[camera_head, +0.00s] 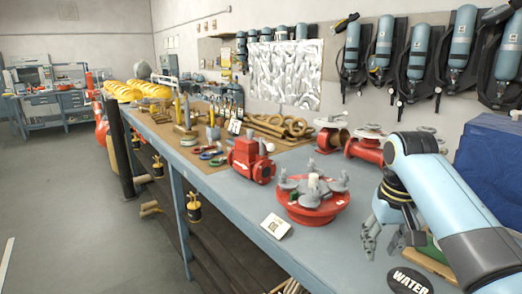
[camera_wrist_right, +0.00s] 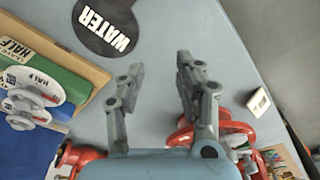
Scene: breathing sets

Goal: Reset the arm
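My right arm (camera_head: 430,190), light blue with grey joints, comes in from the right in the head view and bends down over the blue-grey workbench. My right gripper (camera_head: 384,240) hangs above the bench top, right of the red flanged valve part (camera_head: 312,196). In the right wrist view the gripper (camera_wrist_right: 160,66) has its two grey fingers spread apart, with only bare bench between them. It is open and empty. My left arm and left gripper are in neither view.
A black round WATER sign (camera_head: 409,281) lies on the bench near the gripper. A green and wooden board with HALF labels (camera_wrist_right: 62,65) is beside it. Breathing cylinders (camera_head: 418,55) hang behind.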

